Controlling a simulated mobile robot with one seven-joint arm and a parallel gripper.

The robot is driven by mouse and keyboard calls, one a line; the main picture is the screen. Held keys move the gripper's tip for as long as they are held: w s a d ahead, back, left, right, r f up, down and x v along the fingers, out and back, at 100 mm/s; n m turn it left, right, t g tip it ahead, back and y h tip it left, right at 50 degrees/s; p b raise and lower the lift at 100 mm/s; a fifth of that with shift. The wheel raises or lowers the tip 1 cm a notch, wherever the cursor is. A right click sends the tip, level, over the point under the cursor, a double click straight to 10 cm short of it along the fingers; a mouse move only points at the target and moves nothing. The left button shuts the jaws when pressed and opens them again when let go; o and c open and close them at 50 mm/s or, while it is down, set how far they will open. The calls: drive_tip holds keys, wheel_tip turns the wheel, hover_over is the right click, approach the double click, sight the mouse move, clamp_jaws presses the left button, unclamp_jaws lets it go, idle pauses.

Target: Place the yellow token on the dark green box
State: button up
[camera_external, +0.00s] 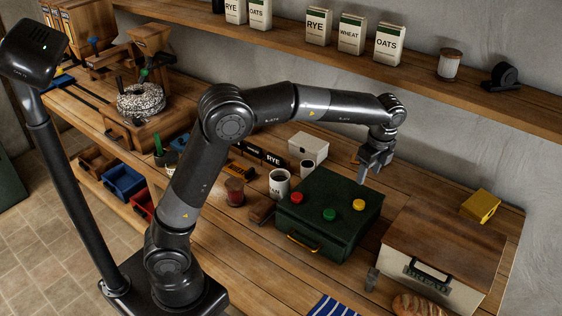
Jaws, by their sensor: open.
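The dark green box (326,237) stands on the wooden bench, with a brass-coloured handle on its front. The yellow token (358,205) rests on its lid near the right side. A red token (296,197) and a green token (329,214) also rest on the lid. My gripper (370,172) points down above the back right part of the box, behind the yellow token in the picture. It is open, and I see nothing held in it.
A bread box (440,260) with a wooden lid stands to the right, with a loaf (419,305) in front. A yellow box (480,206) sits at the back right. A white mug (279,184) and a jar (234,191) stand left of the green box. A shelf (440,92) runs above.

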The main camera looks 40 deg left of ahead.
drive_tip(key=s+a+r+n+t+h, duration=0.1)
drive_tip(key=s+a+r+n, duration=0.15)
drive_tip(key=a, duration=0.35)
drive_tip(key=s+a+r+n, duration=0.2)
drive_tip(key=s+a+n, duration=0.15)
drive_tip(key=a, duration=0.35)
drive_tip(key=s+a+r+n+t+h, duration=0.1)
drive_tip(key=s+a+r+n, duration=0.15)
drive_tip(key=a, duration=0.35)
drive_tip(key=s+a+f+n+t, duration=0.1)
drive_tip(key=s+a+f+n, duration=0.1)
drive_tip(key=s+a+n, duration=0.4)
drive_tip(key=s+a+f+n+t, duration=0.2)
drive_tip(key=s+a+n, duration=0.4)
drive_tip(key=s, duration=0.4)
drive_tip(key=shift+a+f+y, duration=0.25)
drive_tip(key=shift+f+y, duration=0.05)
drive_tip(key=shift+f, duration=0.4)
